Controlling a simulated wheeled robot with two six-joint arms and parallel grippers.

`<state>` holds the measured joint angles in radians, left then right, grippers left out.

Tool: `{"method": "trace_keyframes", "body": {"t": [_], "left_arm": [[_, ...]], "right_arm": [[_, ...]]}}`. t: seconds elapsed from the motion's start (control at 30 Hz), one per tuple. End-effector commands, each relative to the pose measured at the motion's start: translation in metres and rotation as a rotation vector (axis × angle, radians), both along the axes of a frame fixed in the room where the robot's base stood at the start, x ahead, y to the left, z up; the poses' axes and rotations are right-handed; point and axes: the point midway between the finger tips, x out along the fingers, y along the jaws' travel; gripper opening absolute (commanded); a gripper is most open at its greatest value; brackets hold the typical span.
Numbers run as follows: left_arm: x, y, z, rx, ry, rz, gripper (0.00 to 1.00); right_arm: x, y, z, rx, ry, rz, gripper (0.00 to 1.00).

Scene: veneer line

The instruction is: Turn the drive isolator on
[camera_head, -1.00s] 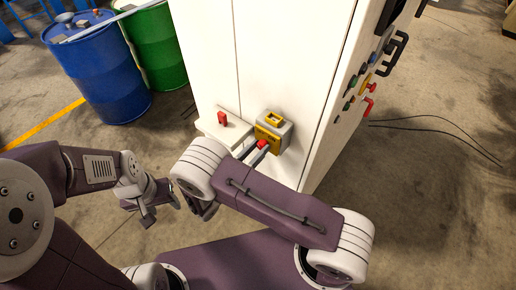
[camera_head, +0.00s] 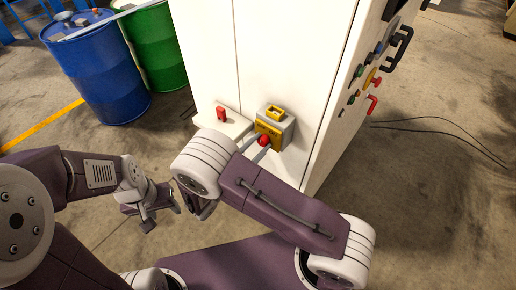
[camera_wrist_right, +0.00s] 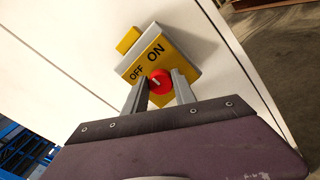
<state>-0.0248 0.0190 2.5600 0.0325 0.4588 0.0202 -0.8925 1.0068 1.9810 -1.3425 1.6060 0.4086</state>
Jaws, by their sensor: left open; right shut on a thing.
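The drive isolator (camera_head: 285,126) is a grey box with a yellow front on the white cabinet's side. In the right wrist view the isolator (camera_wrist_right: 165,55) carries the words OFF and ON, with a red round knob (camera_wrist_right: 159,82) below them. The white mark on the knob leans toward OFF in the picture. My right gripper (camera_wrist_right: 160,92) has its two fingers on either side of the knob and is shut on it. The red knob also shows in the head view (camera_head: 264,140). My left gripper (camera_head: 158,208) hangs open and empty at the left, away from the cabinet.
A small white shelf (camera_head: 232,126) with a red part (camera_head: 222,114) sits beside the isolator. The cabinet's right face holds several buttons and handles (camera_head: 373,78). Blue (camera_head: 97,70) and green (camera_head: 158,45) drums stand at the back left. Cables lie on the floor at right.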

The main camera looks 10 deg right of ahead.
Motion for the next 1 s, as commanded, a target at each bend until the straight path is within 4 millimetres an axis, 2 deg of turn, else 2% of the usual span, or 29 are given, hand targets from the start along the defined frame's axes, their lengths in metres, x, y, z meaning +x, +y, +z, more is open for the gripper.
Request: {"method": "trace_keyframes", "body": {"t": [0.03, 0.6, 1.0], "left_arm": [[0.0, 0.0, -0.009, 0.0, 0.0, 0.0, 0.52], [0.0, 0.0, -0.062, 0.0, 0.0, 0.0, 0.52], [0.0, 0.0, -0.086, 0.0, 0.0, 0.0, 0.52]], "right_arm": [[0.0, -0.001, -0.005, 0.029, -0.032, 0.0, 0.0], [0.0, -0.001, -0.006, 0.347, -0.443, 0.004, 0.0], [0.001, -0.001, -0.002, 0.479, -0.617, 0.006, 0.0]]}}
